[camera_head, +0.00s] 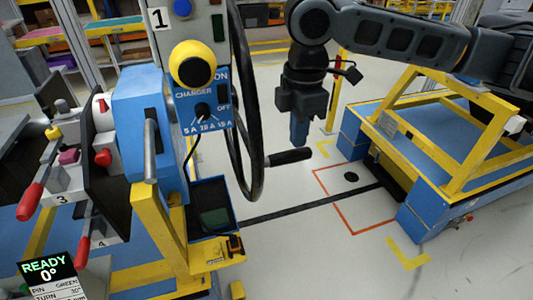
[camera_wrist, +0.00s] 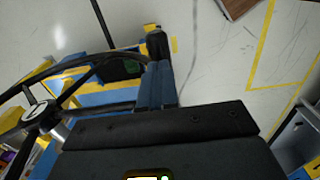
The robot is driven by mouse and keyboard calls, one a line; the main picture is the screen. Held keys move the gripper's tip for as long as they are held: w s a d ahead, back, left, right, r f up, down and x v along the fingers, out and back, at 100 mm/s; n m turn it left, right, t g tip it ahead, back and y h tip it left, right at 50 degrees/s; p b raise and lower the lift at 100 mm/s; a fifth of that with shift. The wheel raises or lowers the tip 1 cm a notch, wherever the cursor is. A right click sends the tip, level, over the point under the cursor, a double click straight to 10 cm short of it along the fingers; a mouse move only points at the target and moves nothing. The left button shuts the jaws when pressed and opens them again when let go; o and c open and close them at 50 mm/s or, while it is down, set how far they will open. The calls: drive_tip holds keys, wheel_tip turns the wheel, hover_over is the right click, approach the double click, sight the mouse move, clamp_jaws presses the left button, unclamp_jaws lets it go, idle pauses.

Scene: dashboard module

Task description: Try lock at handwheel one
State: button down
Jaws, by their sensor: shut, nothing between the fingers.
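Handwheel one (camera_head: 257,178) is a black wheel seen nearly edge-on beside the panel marked 1 (camera_head: 160,18). Its black handle (camera_head: 287,157) sticks out to the right from the lower rim. My gripper (camera_head: 299,140) hangs with its blue fingers pointing down, shut and empty, just above the handle in the picture; I cannot tell whether they touch. In the wrist view the shut fingers (camera_wrist: 155,85) show beside the wheel, with its hub (camera_wrist: 40,115) at left. A dark knob (camera_wrist: 157,42), probably the handle, shows beyond the fingertips. No separate lock part is clear.
A display (camera_head: 45,272) reads READY, 0°, PIN GREEN, TURN 30°. A charger panel with a yellow-ringed knob (camera_head: 193,64) is left of the wheel. Red-handled levers (camera_head: 31,202) stand further left. A blue-yellow frame (camera_head: 440,150) stands right. Floor between is open.

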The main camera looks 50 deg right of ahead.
drive_tip(key=shift+f+b, duration=0.6)
drive_tip(key=shift+f, duration=0.3)
idle(0.7)
wheel_tip(320, 180, up, 8)
drive_tip(key=p, duration=0.7)
idle(0.3)
idle(0.5)
